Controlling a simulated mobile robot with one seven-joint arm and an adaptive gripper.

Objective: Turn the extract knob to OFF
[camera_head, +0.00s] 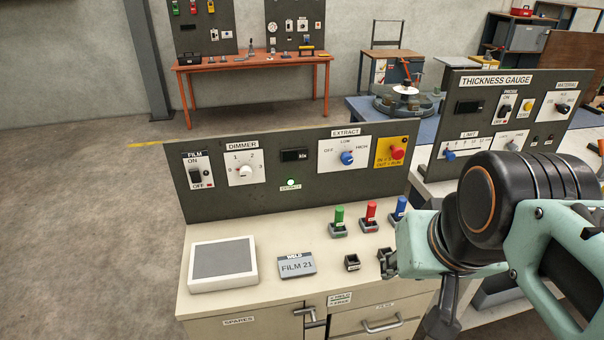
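The extract knob (347,158) is blue and round, on a white plate (328,163) labelled EXTRACT on the grey upright panel. OFF is marked at its left, LOW above it and HIGH at its right. Its pointer is too small to read surely. A green lamp (291,183) labelled EXTRACT is lit on the same panel. My mint and black arm fills the lower right, in front of the cabinet and apart from the knob. A dark part under my wrist may be my gripper (442,316); its fingers cannot be made out.
The panel also has a FILM switch (196,176), a DIMMER knob (245,171) and a red button (397,152) on yellow. Green, red and blue handled pieces (339,218) stand on the cabinet top near a grey-topped pad (223,262) and a FILM 21 plate (297,266). A thickness gauge panel (480,105) stands behind right.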

